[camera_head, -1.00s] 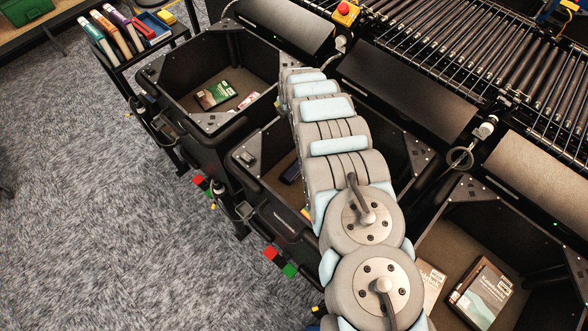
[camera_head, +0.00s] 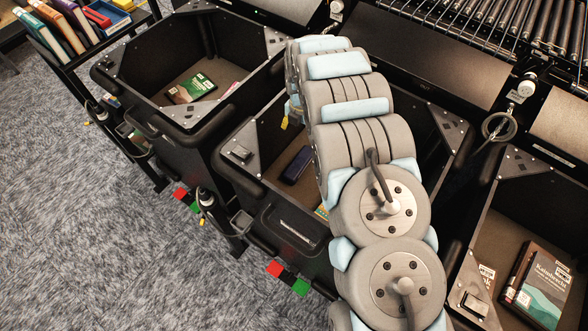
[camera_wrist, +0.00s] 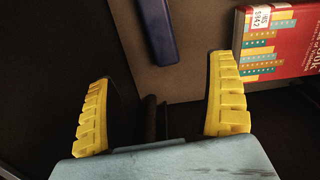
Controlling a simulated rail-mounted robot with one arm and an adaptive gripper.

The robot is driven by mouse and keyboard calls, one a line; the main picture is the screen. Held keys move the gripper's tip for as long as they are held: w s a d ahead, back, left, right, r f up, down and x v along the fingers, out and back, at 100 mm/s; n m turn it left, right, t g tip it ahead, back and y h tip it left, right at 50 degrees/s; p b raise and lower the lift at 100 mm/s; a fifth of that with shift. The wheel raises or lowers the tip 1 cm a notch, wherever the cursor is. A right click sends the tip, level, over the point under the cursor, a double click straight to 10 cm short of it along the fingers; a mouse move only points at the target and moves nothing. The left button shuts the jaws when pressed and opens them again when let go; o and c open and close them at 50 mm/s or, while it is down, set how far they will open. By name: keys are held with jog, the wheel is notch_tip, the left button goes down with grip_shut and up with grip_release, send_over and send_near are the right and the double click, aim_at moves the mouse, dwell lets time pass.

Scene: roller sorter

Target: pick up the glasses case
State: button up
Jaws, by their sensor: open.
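The glasses case (camera_head: 298,165), a dark blue long block, lies on the floor of the middle black bin (camera_head: 262,190), left of my arm. In the wrist view the blue case (camera_wrist: 158,30) shows at the top, partly cut off by the frame edge. My gripper (camera_wrist: 160,105) has its two yellow ribbed fingers spread wide with nothing between them. The case lies beyond the fingertips, apart from them. In the head view my arm hides most of the gripper; only a small yellow part shows near the bin's back left.
A red book (camera_wrist: 285,45) with a white label lies right of the case, near the right finger. The left bin (camera_head: 150,110) holds a green book (camera_head: 191,88); the right bin holds a dark book (camera_head: 540,285). Bin walls stand around the case. A roller conveyor (camera_head: 500,25) runs behind.

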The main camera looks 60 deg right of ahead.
aim_at(300, 162)
notch_tip(300, 162, down, 14)
jog(key=b, duration=0.3)
jog(key=shift+w+r, duration=0.1)
jog(key=shift+r, duration=0.1)
jog(key=shift+d+f+b, duration=0.15)
jog(key=shift+f+b, duration=0.35)
jog(key=shift+b, duration=0.05)
jog(key=shift+f+b, duration=0.85)
jog(key=shift+f, duration=1.25)
jog(key=c, duration=1.3)
